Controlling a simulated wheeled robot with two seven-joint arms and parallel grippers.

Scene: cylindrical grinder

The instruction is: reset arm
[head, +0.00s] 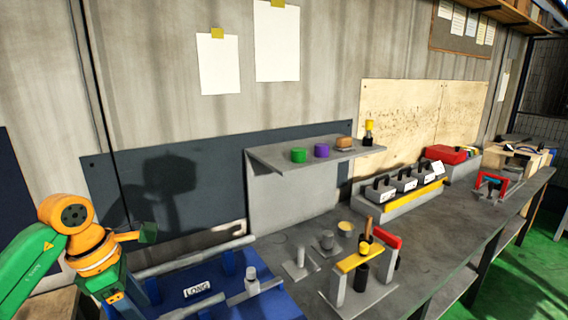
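My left arm comes in from the left, green and orange, with its wrist bent downward. My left gripper (118,298) is at the bottom left, over or beside the left edge of a blue fixture (222,288) labelled LONG. Its fingertips are cut off or hidden, so I cannot tell whether it is open or shut, or whether it holds anything. My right arm and gripper are not in view.
A grey shelf (290,158) holds a green and a purple cylinder. The grey bench (425,232) carries a stand with a red handle (386,237), a yellow-fronted rack (415,202) and a red box (447,154). A wall stands behind.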

